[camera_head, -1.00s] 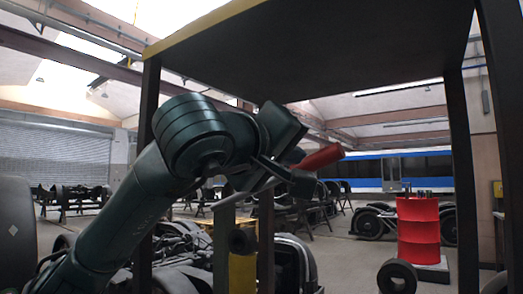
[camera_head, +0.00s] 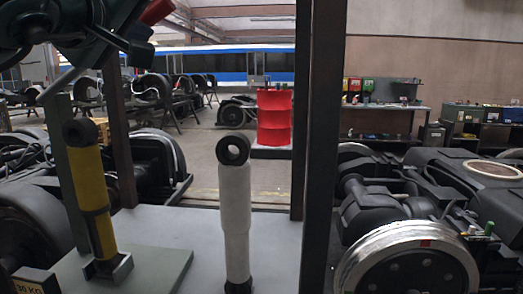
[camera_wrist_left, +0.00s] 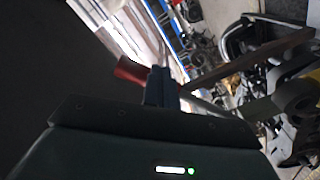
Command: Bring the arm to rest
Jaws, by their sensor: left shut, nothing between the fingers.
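My left gripper (camera_head: 138,42) is at the upper left of the head view, partly cut off by the top edge. It is shut and holds nothing. A red piece shows at its end; I cannot tell whether it is part of the gripper or stands behind it. In the left wrist view the dark fingers (camera_wrist_left: 161,86) are close together, beside the same red piece (camera_wrist_left: 130,70). The gripper is above and near a yellow damper (camera_head: 92,190) that stands upright in a holder. My right gripper is not in view.
A white damper (camera_head: 235,205) stands upright on the grey bench (camera_head: 170,228). Dark posts (camera_head: 322,130) rise beside it. A bogie with a wheel (camera_head: 410,262) is at the right.

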